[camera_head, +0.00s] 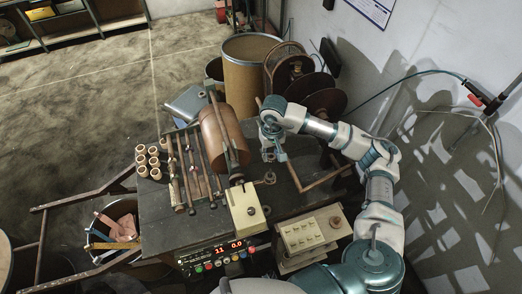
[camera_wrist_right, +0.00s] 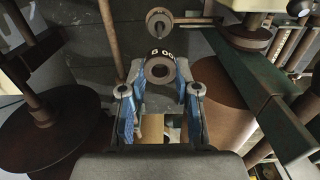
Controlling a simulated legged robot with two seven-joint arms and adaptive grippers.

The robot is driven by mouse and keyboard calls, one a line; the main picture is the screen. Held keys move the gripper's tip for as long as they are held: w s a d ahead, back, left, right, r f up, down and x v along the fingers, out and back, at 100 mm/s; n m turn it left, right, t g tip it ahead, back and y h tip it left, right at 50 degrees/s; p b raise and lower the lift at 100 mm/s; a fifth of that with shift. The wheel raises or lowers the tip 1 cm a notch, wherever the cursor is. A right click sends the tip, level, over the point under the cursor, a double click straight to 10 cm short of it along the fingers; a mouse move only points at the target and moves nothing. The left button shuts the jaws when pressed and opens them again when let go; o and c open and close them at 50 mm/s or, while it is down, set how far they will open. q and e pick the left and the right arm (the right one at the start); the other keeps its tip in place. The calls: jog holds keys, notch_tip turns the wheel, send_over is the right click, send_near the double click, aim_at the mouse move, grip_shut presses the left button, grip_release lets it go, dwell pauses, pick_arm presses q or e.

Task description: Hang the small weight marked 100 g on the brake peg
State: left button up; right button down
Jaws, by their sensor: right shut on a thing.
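My right gripper (camera_head: 270,150) is above the winding machine's table, to the right of the large copper-brown roll (camera_head: 224,138). In the wrist view the gripper's blue-padded fingers (camera_wrist_right: 162,82) are shut on a small ring-shaped weight (camera_wrist_right: 158,67). White figures show on its dark rim, partly readable as "00". Just beyond it is a round collar with a centre hole or pin (camera_wrist_right: 160,22), beside a bar; I cannot tell for sure whether this is the brake peg. The weight appears apart from it. My left gripper is not in view.
The machine table (camera_head: 160,215) carries several rods and a cream box (camera_head: 245,208). Several small rolls (camera_head: 148,160) stand at its left. Large dark discs (camera_head: 318,98) and a brown drum (camera_head: 250,65) stand behind. A control box (camera_head: 312,232) is at the front right.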

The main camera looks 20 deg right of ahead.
jog(key=shift+w+f+b, duration=0.1)
jog(key=shift+f+b, duration=0.3)
jog(key=shift+f, duration=0.4)
jog(key=shift+a+f, duration=0.1)
jog(key=shift+f, duration=0.35)
jog(key=shift+d+f+b, duration=0.2)
jog(key=shift+f+b, duration=0.45)
jog(key=shift+f, duration=1)
jog(key=shift+a+f+b, duration=0.15)
jog(key=shift+f+b, duration=0.75)
jog(key=shift+b, duration=0.35)
pick_arm(q)
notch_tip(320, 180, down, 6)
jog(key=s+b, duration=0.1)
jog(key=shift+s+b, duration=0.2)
jog(key=shift+b, duration=0.15)
pick_arm(e)
jog(key=shift+f, duration=0.85)
